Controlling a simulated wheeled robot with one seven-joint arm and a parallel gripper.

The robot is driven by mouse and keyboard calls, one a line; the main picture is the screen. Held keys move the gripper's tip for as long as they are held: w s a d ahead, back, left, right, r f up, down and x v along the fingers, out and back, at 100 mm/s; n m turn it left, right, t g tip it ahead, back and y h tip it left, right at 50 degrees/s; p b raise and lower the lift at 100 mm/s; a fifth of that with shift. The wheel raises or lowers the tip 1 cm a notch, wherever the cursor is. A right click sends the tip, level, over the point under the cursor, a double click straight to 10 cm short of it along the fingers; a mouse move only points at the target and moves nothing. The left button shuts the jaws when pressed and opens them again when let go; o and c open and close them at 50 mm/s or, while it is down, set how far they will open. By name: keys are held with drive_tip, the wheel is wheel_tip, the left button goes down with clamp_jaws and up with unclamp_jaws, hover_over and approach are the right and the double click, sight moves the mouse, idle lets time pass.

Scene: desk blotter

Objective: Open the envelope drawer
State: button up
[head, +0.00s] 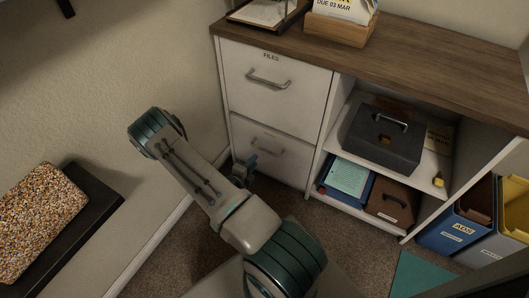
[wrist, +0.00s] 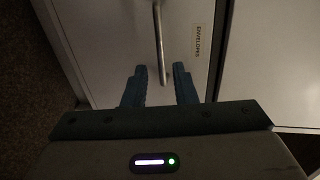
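The envelope drawer (head: 285,158) is the lower white drawer of the cabinet at centre in the head view, and it looks closed. In the wrist view its front (wrist: 110,40) carries an "ENVELOPES" label (wrist: 197,40). Its metal bar handle (wrist: 159,38) runs up the picture there. My gripper (wrist: 161,69) is open, with its two blue fingers apart. The handle's near end shows between the fingertips, and I cannot tell how deep it sits between them. In the head view my gripper (head: 244,170) is in front of the drawer's left part, partly hiding it.
The "FILES" drawer (head: 273,90) above is closed. Open shelves to the right hold a dark cash box (head: 380,140) and a brown case (head: 390,200). Blue and grey bins (head: 452,232) stand further right. A wall and skirting (head: 160,245) lie left of the arm.

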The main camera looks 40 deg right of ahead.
sight(264, 149)
drive_tip(key=b+x, duration=0.2)
drive_tip(key=x, duration=0.7)
drive_tip(key=shift+d+b, duration=0.2)
drive_tip(key=shift+b, duration=0.1)
clamp_jaws()
